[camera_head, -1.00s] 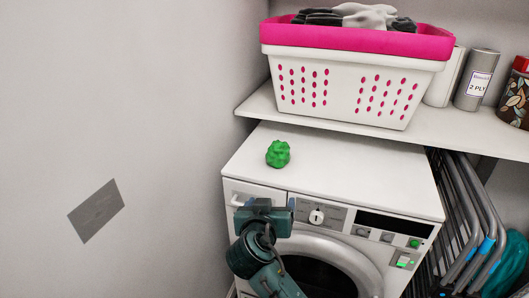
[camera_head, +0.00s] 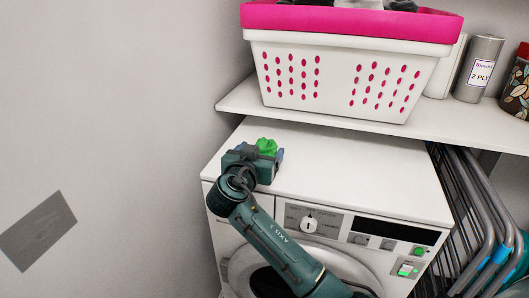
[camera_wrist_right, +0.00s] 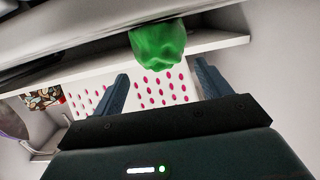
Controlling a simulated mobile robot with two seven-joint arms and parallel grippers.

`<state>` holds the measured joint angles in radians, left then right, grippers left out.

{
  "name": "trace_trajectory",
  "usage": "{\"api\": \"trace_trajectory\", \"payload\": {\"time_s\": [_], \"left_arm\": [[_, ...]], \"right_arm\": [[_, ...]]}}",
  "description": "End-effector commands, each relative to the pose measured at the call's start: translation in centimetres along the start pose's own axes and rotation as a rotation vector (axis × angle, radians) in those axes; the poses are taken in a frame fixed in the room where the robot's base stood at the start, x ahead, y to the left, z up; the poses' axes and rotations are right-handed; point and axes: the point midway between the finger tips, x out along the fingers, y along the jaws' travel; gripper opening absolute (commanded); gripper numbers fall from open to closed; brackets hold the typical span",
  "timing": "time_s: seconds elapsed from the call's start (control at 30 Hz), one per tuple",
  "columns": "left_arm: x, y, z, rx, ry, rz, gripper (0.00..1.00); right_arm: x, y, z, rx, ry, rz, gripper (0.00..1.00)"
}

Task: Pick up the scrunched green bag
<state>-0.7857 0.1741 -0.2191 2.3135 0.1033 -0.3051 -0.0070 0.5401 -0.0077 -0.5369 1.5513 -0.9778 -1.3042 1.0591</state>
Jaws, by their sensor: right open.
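The scrunched green bag (camera_head: 267,147) sits on the white top of the dryer (camera_head: 345,175), towards its left side. My right gripper (camera_head: 262,155) is just in front of the bag and hides its lower part in the head view. In the right wrist view the bag (camera_wrist_right: 158,44) shows ahead, between and beyond the two spread fingers of the open, empty right gripper (camera_wrist_right: 160,82). I cannot tell whether the fingertips reach alongside the bag. My left gripper is in neither view.
A white basket with a pink rim (camera_head: 350,22) stands on the shelf (camera_head: 400,128) above and behind the dryer top. A paper roll canister (camera_head: 479,70) stands to its right. Folded metal racks (camera_head: 478,215) lean right of the dryer. A wall closes the left side.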

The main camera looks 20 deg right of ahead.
Motion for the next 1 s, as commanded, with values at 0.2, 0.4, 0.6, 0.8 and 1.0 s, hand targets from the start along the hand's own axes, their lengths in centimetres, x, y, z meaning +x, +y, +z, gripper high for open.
{"api": "trace_trajectory", "payload": {"time_s": [0.2, 0.4, 0.6, 0.8, 1.0], "left_arm": [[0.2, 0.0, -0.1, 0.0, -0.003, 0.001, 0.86], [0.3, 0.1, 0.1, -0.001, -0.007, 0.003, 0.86], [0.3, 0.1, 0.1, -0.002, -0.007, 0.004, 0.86], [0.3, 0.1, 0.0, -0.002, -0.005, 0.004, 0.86], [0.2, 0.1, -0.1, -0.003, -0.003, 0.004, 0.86]], "right_arm": [[2.7, -0.3, 0.0, -0.003, 0.002, 0.002, 0.76], [5.0, -0.4, 0.2, -0.002, 0.0, 0.001, 0.76], [5.3, -0.4, 0.3, 0.0, -0.002, 0.0, 0.76], [5.2, -0.4, 0.2, 0.0, -0.001, 0.0, 0.66], [5.2, -0.4, 0.2, 0.0, -0.001, 0.0, 0.49]]}}
